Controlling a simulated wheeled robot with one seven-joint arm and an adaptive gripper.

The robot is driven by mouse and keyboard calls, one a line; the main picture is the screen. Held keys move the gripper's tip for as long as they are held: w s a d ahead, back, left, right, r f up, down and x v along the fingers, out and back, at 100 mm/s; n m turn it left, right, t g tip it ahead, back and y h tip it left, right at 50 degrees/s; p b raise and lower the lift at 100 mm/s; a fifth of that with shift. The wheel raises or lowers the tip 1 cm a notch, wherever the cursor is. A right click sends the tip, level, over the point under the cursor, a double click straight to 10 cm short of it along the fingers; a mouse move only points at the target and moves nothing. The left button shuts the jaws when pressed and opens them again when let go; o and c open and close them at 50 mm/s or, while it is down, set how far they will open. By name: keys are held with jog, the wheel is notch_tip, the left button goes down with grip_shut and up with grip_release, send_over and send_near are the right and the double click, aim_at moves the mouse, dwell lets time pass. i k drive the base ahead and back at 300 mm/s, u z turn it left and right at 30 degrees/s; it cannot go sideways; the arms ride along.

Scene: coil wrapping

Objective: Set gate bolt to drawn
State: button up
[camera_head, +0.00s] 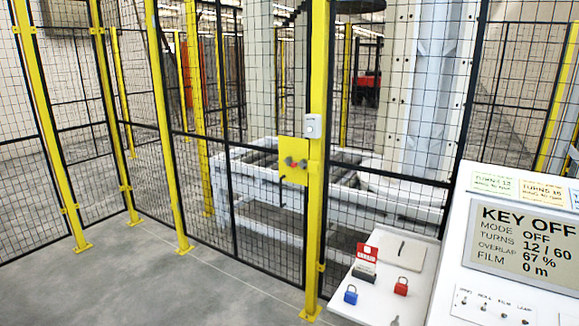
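The gate bolt (295,163) sits on a yellow plate (293,146) fixed at mid height by a yellow post (318,218) of the mesh fence. It shows as two small grey round parts with a bit of red between them. A short dark handle (284,179) sticks out just below the plate on its left. The bolt is too small here to tell whether it is drawn or shot. The mesh gate left of the post stands in line with the fence and looks closed. My gripper is not in view.
A white shelf (363,302) at lower right holds a blue padlock (351,295), a red padlock (401,287) and a red-and-white tag (366,257). Beside it, a control panel display (526,240) reads KEY OFF. The grey floor before the gate is clear.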

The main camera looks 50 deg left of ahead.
aim_at(294, 164)
jog(key=u, duration=1.6)
jog(key=k, duration=0.25)
jog(key=i, duration=1.05)
jog(key=u, duration=0.65)
jog(key=i, duration=0.7)
jog(key=u, duration=0.1)
